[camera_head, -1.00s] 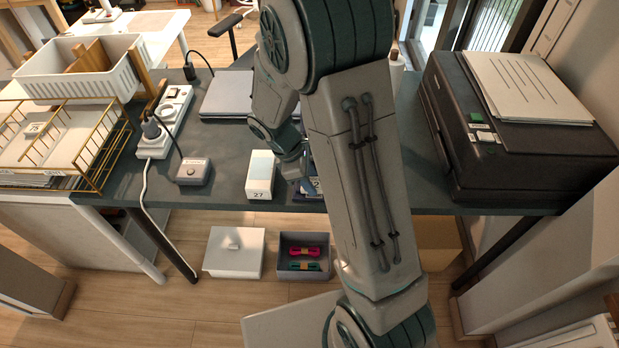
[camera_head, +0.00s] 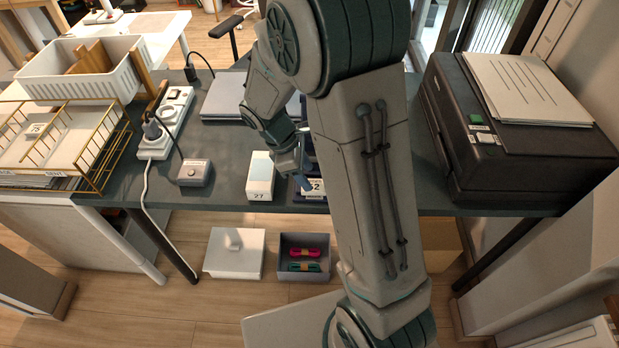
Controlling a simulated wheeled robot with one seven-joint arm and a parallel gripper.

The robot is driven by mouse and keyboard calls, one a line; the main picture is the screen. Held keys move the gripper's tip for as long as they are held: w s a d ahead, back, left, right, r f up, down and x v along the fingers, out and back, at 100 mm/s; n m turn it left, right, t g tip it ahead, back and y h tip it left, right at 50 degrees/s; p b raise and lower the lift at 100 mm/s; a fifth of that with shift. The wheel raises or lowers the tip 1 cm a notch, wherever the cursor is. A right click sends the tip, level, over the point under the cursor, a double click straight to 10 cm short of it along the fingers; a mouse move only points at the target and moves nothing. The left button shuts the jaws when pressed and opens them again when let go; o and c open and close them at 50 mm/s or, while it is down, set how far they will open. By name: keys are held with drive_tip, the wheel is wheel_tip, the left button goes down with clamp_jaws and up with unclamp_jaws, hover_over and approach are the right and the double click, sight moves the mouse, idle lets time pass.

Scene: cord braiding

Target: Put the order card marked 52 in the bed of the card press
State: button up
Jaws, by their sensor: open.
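The order card marked 52 (camera_head: 315,185) shows at the front edge of the table, partly hidden behind my arm. Its printed number faces up, and something dark lies around and under it. I cannot tell whether that dark thing is the bed of the card press. My gripper (camera_head: 304,184) is at the left side of the card, pointing down. It is open. The fingertips are small and partly covered, so I cannot tell whether they touch the card. My arm hides the table to the right of the card.
A white box marked 27 (camera_head: 261,176) stands just left of my gripper. A grey control box (camera_head: 195,173) with a cable and a power strip (camera_head: 165,125) lie further left. A gold wire tray (camera_head: 95,150) is at far left, a black printer (camera_head: 500,150) at right.

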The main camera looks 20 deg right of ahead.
drive_tip(key=s+v, duration=0.1)
drive_tip(key=v, duration=0.7)
drive_tip(key=s+d+r+m+t+y, duration=0.2)
drive_tip(key=s+r+m, duration=0.1)
drive_tip(key=s+m, duration=0.4)
drive_tip(key=s+d+r+m+t+y, duration=0.2)
drive_tip(key=s+r+m, duration=0.2)
drive_tip(key=s+m, duration=0.3)
drive_tip(key=shift+m, duration=0.3)
